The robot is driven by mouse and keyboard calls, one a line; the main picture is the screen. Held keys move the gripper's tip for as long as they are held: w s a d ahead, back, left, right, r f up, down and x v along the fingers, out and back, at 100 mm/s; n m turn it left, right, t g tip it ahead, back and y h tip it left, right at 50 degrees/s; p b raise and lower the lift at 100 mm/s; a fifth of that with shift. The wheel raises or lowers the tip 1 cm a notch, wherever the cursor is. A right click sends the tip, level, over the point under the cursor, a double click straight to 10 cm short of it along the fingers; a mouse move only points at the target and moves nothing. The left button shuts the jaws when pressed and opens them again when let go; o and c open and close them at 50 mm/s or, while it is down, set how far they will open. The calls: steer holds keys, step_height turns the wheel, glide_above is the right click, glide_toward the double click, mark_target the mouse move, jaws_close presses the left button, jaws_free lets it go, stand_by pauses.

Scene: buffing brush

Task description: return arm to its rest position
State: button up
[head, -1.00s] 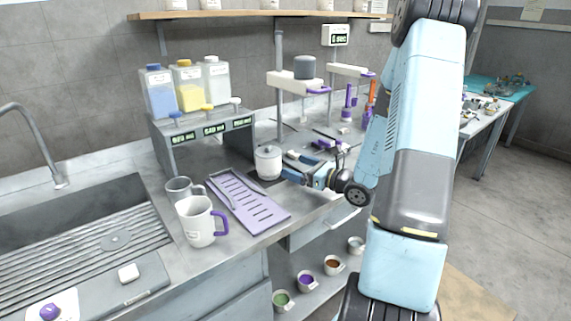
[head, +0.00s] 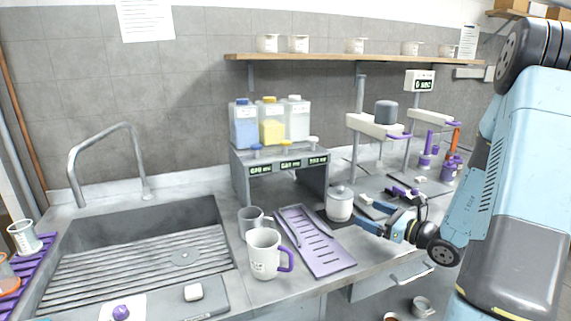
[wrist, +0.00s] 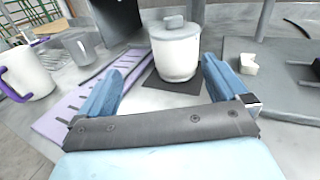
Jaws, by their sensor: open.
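My gripper (head: 374,216) is open and empty, low over the counter. In the wrist view my gripper (wrist: 165,85) has its two blue fingers spread wide. A white lidded jar (wrist: 176,52) stands upright on a dark square pad just beyond the fingers, and nothing is between them. In the head view the jar (head: 339,203) stands just left of the fingertips. My arm (head: 520,200) reaches in from the right side of the head view, bent low toward the counter.
A purple slotted tray (head: 318,243), a white mug (head: 264,255) and a grey cup (head: 250,219) lie left of the jar. The dispenser (head: 283,175) with three bottles is behind. A press stand (head: 359,150) rises at right. The sink (head: 140,250) is at left.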

steer(key=s+a+r+n+g+h, duration=0.1)
steer(key=s+a+r+n+g, duration=0.3)
steer(key=s+a+n+g, duration=0.3)
steer(key=s+a+r+n+g, duration=0.5)
steer(key=s+a+n, duration=0.25)
steer(key=n, duration=0.25)
steer(key=s+d+r+n+t+h, duration=0.4)
steer(key=s+d+r+n+h, duration=0.3)
steer(key=s+r+n+h, duration=0.3)
steer(key=shift+s+r+h, duration=0.15)
steer(key=shift+s+h, duration=0.15)
steer(key=shift+s, duration=0.2)
